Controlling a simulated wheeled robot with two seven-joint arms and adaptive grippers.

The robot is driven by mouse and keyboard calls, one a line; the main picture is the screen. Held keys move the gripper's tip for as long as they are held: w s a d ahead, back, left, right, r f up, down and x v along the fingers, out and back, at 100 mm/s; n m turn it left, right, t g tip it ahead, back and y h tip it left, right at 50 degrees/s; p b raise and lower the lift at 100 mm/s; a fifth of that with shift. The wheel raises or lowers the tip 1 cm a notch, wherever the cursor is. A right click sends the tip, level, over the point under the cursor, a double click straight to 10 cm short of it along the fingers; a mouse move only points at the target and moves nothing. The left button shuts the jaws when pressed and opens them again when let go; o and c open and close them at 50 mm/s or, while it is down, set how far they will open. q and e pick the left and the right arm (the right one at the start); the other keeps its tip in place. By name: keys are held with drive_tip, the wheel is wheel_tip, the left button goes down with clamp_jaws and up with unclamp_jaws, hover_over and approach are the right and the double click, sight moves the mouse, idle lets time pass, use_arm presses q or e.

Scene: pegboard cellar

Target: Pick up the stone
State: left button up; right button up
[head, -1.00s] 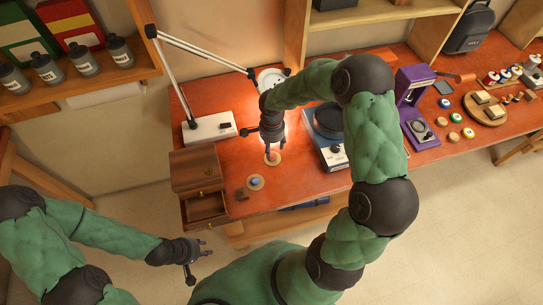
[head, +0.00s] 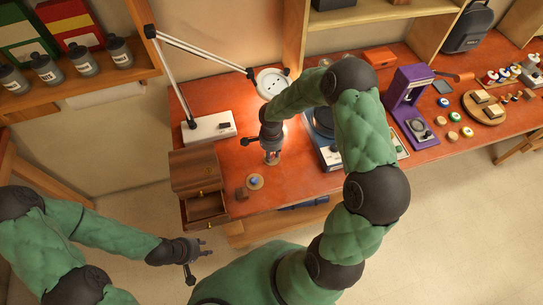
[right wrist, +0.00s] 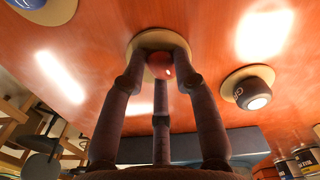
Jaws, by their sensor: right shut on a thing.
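The stone (right wrist: 160,66) is small, rounded and reddish. In the right wrist view it sits between the fingertips of my right gripper (right wrist: 160,82), which is shut on it. A round beige disc (right wrist: 146,40) shows behind the stone; I cannot tell if the stone still touches it. In the head view my right gripper (head: 271,157) points down at the bench, and its fingers mostly hide the stone. My left gripper (head: 200,259) is open and empty, in front of the bench and away from it.
A blue piece on a beige disc (head: 255,182) lies nearby, with a small wooden drawer box (head: 195,172) to its left. A lamp base (head: 208,127) stands behind. A record player (head: 322,150) and a purple machine (head: 408,100) stand to the right.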

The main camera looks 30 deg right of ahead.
drive_tip(key=shift+r, duration=0.1)
drive_tip(key=shift+r, duration=0.2)
wheel_tip(320, 180, up, 2)
drive_tip(key=shift+w+r, duration=0.1)
drive_tip(key=s+a+r, duration=0.4)
drive_tip(key=s+r, duration=0.6)
drive_tip(key=s, duration=0.3)
drive_tip(key=shift+s, duration=0.35)
drive_tip(key=shift+r, duration=0.1)
